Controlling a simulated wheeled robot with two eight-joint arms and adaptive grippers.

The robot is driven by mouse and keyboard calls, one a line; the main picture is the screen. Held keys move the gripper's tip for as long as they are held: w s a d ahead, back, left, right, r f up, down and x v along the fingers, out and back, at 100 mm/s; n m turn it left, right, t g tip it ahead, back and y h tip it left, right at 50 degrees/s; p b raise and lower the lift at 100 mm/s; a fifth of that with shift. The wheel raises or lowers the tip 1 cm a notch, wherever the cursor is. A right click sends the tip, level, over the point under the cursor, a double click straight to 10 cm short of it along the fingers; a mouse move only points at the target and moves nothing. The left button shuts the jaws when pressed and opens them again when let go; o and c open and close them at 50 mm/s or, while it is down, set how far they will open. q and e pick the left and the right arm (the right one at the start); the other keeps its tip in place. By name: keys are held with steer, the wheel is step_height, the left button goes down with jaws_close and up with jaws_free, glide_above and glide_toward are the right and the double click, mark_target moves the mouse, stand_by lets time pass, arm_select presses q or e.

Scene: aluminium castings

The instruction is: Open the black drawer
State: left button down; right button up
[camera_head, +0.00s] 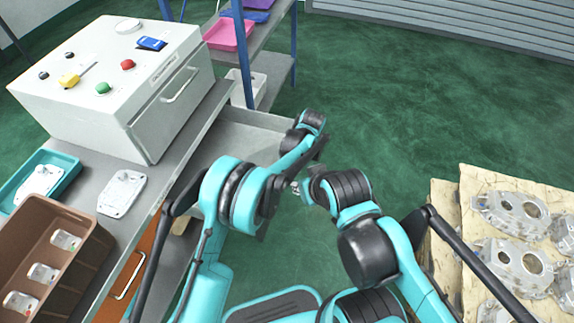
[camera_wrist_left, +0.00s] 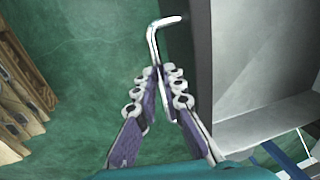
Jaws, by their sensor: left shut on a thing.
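The drawer (camera_head: 235,142) is pulled out from under the workbench at the left, and its pale grey inside shows in the head view. A bent metal handle (camera_wrist_left: 155,38) sticks up between the fingertips. My left gripper (camera_wrist_left: 165,82) is shut on this handle. In the head view my own arm hides the left fingers and the handle. My right arm is folded at the centre; small metal parts show at its end, but its fingers are unclear.
A white control box (camera_head: 120,80) with buttons stands on the workbench (camera_head: 165,170). A brown bin (camera_head: 85,215) and a teal tray (camera_head: 65,165) are in front. An orange drawer (camera_head: 130,270) is below. Castings (camera_head: 515,215) lie on a pallet at right. The green floor beyond is clear.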

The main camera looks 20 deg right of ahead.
stand_by(0.3)
arm_select(q)
steer(key=c, duration=1.9)
jaws_free()
steer(key=r, duration=0.4)
steer(key=s+d+r, duration=0.1)
steer(key=r, duration=0.2)
steer(key=d+r, duration=0.1)
steer(key=r, duration=0.3)
steer(key=shift+s+r, duration=0.15)
steer(key=shift+r, duration=0.2)
